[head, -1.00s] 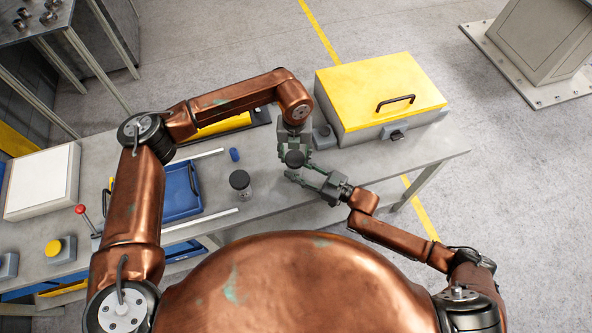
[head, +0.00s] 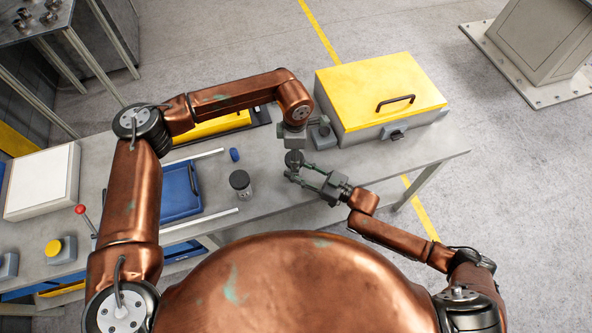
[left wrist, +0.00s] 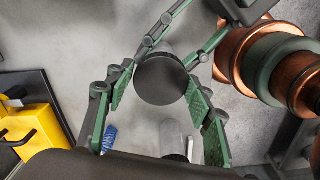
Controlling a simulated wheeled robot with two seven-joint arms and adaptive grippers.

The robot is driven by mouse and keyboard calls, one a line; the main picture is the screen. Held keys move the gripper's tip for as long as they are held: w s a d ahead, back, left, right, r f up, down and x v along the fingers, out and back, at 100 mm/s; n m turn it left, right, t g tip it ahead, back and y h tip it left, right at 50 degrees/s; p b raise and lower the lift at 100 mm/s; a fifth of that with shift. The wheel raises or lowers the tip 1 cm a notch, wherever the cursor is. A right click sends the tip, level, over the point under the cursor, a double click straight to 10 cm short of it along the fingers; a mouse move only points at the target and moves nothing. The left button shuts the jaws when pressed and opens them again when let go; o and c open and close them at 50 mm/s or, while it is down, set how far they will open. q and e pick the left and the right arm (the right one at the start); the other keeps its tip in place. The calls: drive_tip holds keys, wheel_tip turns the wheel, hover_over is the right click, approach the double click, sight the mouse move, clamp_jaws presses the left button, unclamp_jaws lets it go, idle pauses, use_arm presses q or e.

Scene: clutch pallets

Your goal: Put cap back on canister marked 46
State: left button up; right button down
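A dark round cap (head: 294,157) sits at the top of a small canister between the grippers; it also shows in the left wrist view (left wrist: 161,80). The canister is mostly hidden by the cap and fingers, and no number can be read. My right gripper (head: 296,172) reaches in from the right with its fingers around the canister below the cap. My left gripper (left wrist: 160,105) is open, its green pads spread on both sides of the cap and apart from it. Another clear canister (head: 241,188) with a dark cap stands on the table to the left.
A grey case with a yellow lid (head: 378,88) stands at the right of the table (head: 270,215). A blue tray (head: 181,192), a small blue object (head: 234,155) and a yellow case (head: 222,126) lie to the left.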

use_arm(q)
drive_tip(key=o, duration=0.4)
use_arm(e)
drive_tip(key=shift+r, duration=0.1)
use_arm(q)
wheel_tip(320, 180, up, 12)
idle(0.5)
use_arm(e)
drive_tip(key=c, duration=1.2)
unclamp_jaws()
